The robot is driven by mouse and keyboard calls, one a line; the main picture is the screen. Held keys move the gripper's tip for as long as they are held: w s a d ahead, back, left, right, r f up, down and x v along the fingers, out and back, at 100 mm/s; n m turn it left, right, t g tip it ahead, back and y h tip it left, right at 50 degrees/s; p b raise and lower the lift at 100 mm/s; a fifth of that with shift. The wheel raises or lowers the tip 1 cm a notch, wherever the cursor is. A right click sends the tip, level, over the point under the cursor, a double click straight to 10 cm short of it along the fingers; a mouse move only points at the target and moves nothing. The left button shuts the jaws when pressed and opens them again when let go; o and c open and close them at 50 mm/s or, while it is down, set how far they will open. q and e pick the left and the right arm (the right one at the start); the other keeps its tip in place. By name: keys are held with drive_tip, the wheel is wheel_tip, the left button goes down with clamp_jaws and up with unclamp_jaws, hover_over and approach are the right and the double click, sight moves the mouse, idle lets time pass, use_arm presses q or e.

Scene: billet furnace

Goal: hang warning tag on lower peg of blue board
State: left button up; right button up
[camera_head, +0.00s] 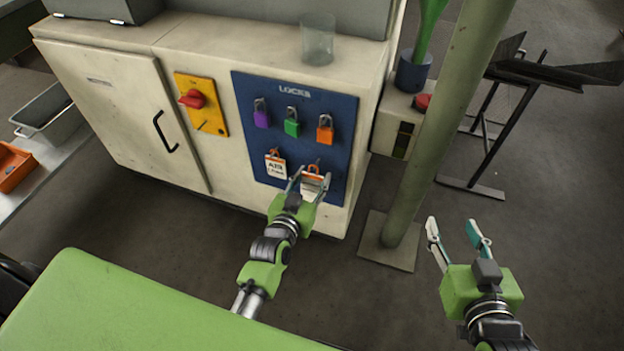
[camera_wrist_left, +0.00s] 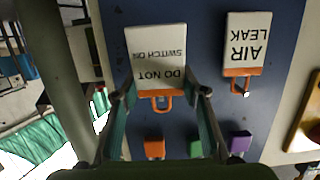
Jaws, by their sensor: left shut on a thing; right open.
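The blue board (camera_head: 245,100), lettered "LOCKS", is on the front of the pale cabinet and fills the middle of the left wrist view (camera_wrist_left: 215,90). My left gripper (camera_head: 313,174) is at its lower right, shut on the warning tag (camera_head: 311,184). In the left wrist view the tag (camera_wrist_left: 157,52) reads "DO NOT SWITCH ON", upside down, its orange top between the fingers. Whether its loop is around a peg I cannot tell; the lower peg is not clearly visible. A second tag, "AIR LEAK" (camera_head: 275,167), hangs to the left. My right gripper (camera_head: 455,228) is open and empty.
Purple (camera_head: 261,116), green (camera_head: 292,125) and orange (camera_head: 325,131) padlocks hang above the tags. A yellow plate with a red switch (camera_head: 193,98) is left of the board. A green post (camera_head: 435,130) stands between my grippers. A glass (camera_head: 318,40) stands on the cabinet.

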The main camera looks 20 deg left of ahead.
use_arm(q)
drive_tip(key=shift+w+b, duration=0.4)
drive_tip(key=shift+b, duration=0.05)
drive_tip(key=shift+w+f, duration=0.3)
drive_tip(key=shift+w, duration=0.3)
use_arm(e)
drive_tip(key=shift+w+a+r+t+y, duration=0.2)
drive_tip(key=shift+r+t, duration=0.15)
drive_tip(key=shift+r, duration=0.25)
drive_tip(key=shift+w+a+r+t+y, duration=0.1)
drive_tip(key=shift+w+r+t, duration=0.2)
drive_tip(key=shift+r, duration=0.3)
drive_tip(key=shift+w+a+r+t+y, duration=0.15)
drive_tip(key=shift+r+t, duration=0.2)
drive_tip(key=shift+r, duration=0.25)
use_arm(q)
drive_tip(key=o, duration=1)
drive_tip(key=shift+c, duration=0.2)
drive_tip(key=shift+o, duration=0.2)
drive_tip(key=shift+w+f, duration=0.1)
use_arm(e)
drive_tip(key=shift+d+f, duration=0.1)
